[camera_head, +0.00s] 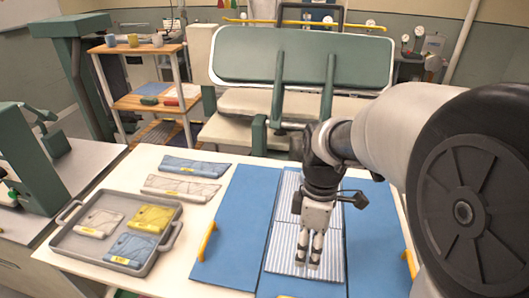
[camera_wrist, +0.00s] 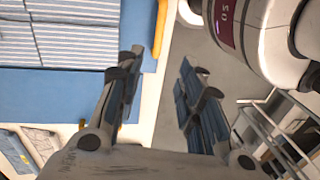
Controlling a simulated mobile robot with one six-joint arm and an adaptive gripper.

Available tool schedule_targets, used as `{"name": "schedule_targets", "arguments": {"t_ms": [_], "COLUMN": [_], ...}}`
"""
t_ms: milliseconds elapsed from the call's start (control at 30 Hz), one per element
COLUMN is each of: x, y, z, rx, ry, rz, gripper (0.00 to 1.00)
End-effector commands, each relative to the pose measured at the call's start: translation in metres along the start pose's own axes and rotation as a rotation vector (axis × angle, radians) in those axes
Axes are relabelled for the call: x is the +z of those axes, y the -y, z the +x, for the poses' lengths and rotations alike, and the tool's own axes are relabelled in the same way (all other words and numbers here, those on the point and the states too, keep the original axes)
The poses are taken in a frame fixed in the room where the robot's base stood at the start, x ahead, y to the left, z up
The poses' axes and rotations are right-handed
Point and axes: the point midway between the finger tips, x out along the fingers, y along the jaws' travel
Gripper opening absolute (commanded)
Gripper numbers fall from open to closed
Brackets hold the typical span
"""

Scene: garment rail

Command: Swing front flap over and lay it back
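A blue folding board (camera_head: 235,245) lies on the cream table, with a striped garment (camera_head: 283,215) flat on its middle. The garment also shows at the upper left of the wrist view (camera_wrist: 60,40). The board's front part is a plain blue area (camera_wrist: 55,95) beside the garment's edge; its outline as a flap is unclear. A bit of yellow shows at the bottom edge of the head view (camera_head: 285,296), probably a handle. My gripper (camera_head: 309,264) points down over the garment's front right part. In the wrist view its fingers (camera_wrist: 165,70) are spread, with nothing between them.
Yellow handles stand on the left panel (camera_head: 207,241) and the right panel (camera_head: 410,263). A grey tray (camera_head: 165,250) with several folded packs is left of the board. Two more packs (camera_head: 195,167) lie behind it. A green-topped press (camera_head: 300,58) stands behind the table.

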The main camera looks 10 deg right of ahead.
Motion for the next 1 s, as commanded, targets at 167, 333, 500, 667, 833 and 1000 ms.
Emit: {"name": "schedule_targets", "arguments": {"t_ms": [167,333,500,667,833,1000], "x": [-0.002,-0.002,-0.001,-0.001,-0.001,-0.001], "y": [-0.008,-0.007,-0.005,-0.004,-0.003,-0.002], "z": [0.013,0.034,0.071,0.106,0.142,0.169], "rx": [-0.036,-0.039,-0.041,-0.040,-0.040,-0.038], "ry": [0.007,0.008,0.009,0.009,0.008,0.008], "rz": [-0.079,-0.082,-0.081,-0.080,-0.080,-0.080], "gripper": [0.35,0.35,0.35,0.35,0.35,0.35]}}
